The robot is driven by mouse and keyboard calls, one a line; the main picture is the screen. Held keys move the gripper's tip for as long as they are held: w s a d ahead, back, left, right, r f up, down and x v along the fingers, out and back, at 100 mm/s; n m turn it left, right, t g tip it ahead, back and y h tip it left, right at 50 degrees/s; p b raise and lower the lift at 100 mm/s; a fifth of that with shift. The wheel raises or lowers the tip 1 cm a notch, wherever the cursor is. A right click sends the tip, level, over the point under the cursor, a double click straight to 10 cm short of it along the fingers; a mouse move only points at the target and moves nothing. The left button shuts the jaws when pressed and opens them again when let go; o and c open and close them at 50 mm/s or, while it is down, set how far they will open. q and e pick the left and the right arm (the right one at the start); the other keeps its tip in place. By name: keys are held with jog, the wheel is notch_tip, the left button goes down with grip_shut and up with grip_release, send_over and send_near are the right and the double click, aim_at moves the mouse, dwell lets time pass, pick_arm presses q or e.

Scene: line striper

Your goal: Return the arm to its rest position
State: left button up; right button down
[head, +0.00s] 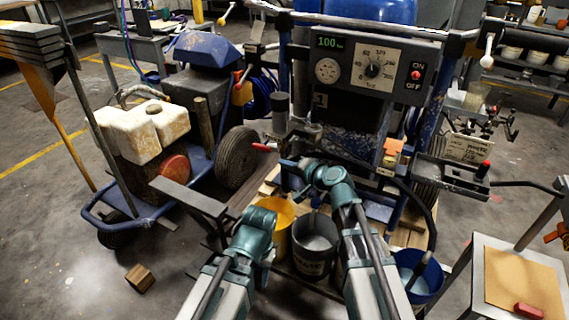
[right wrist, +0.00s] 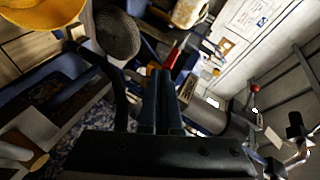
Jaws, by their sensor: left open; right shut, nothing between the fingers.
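My right gripper (head: 290,163) is at the end of the upper arm in the head view, in front of the striper and above the buckets. In the right wrist view its two fingers (right wrist: 165,82) lie together with nothing between them. My left gripper (head: 257,223) is lower, left of the right arm and beside the yellow bucket. Its fingers are hard to make out; it holds nothing that I can see. The line striper (head: 345,125) stands ahead, with its grey control panel (head: 375,67) showing a green 100.
Below my grippers stand a yellow bucket (head: 279,240), a dark bucket (head: 315,262) and a blue bucket (head: 424,283). A blue cart (head: 140,208) with a white tank (head: 152,128) is at left. A wooden block (head: 140,279) lies on open floor. A side table (head: 483,300) is at right.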

jog(key=s+a+f+n+g, duration=0.4)
jog(key=s+a+f, duration=0.15)
jog(key=s, duration=0.25)
jog(key=s+d+f+n+g+h, duration=0.3)
jog(key=s+d+f+g+h, duration=0.15)
jog(key=s, duration=0.55)
jog(key=s+d+f+n+g+h, duration=0.3)
jog(key=s+f+h, duration=0.2)
jog(key=s, duration=0.5)
notch_tip(320, 180, up, 28)
jog(key=p, duration=2.8)
jog(key=shift+s+d+r, duration=0.2)
jog(key=shift+s+d, duration=0.15)
jog(key=shift+s, duration=0.05)
